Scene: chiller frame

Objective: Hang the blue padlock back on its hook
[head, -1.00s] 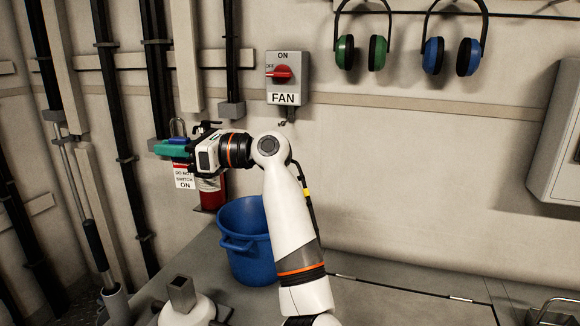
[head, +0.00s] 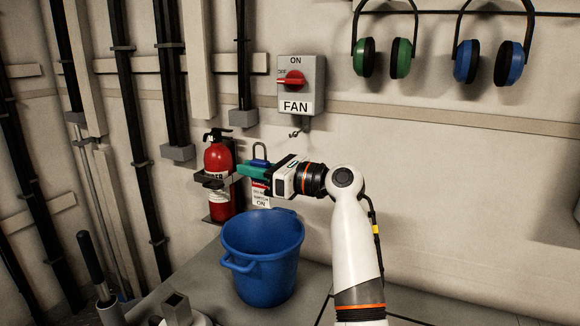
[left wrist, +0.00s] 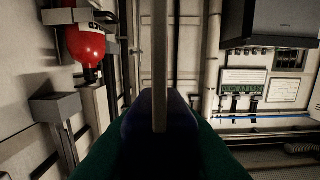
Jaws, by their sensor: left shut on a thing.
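The blue padlock (head: 259,163) is held upright in the green fingertips of my left gripper (head: 253,171), its grey shackle pointing up. A red and white tag reading "ON" (head: 261,197) hangs below the gripper. In the left wrist view the padlock's dark blue body (left wrist: 160,112) sits between the green fingers, with the shackle rising as a vertical bar. The small hook (head: 294,133) is on the wall under the FAN switch box (head: 301,85). It looks empty, and the padlock is lower and to its left. My right gripper is not in view.
A red fire extinguisher (head: 217,160) is on the wall just left of the padlock. A blue bucket (head: 262,262) stands below the gripper. Green (head: 402,58) and blue (head: 466,61) ear defenders hang at upper right. The wall right of the hook is bare.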

